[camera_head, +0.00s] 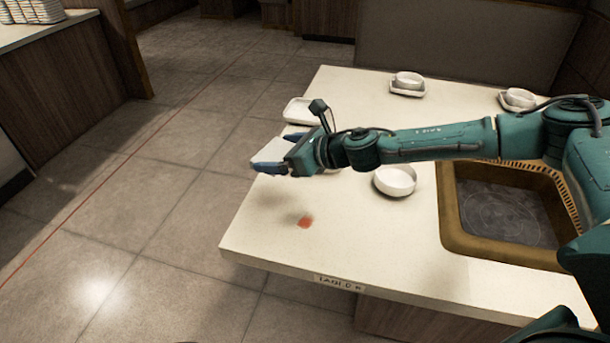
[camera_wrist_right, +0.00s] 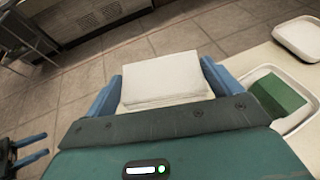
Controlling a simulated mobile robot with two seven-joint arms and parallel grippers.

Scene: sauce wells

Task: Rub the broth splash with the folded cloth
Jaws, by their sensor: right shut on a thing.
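My right gripper (camera_head: 268,152) is shut on the folded cloth (camera_head: 262,150), a white pad between its blue fingers, above the left edge of the table. The cloth (camera_wrist_right: 165,82) also shows between the fingers in the right wrist view. The broth splash (camera_head: 305,222) is a small red-orange spot on the pale tabletop, nearer the front edge than the gripper. The cloth is apart from it. My left gripper (camera_wrist_right: 44,146) shows only at the left edge of the right wrist view, its two blue fingers apart and empty.
A white bowl (camera_head: 395,181) stands right of the splash, before a brown-rimmed sunken basin (camera_head: 448,215). Bowls on small trays (camera_head: 407,91) stand farther back. In the wrist view a green block (camera_wrist_right: 277,95) lies in a white tray (camera_wrist_right: 299,119). The tabletop around the splash is clear.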

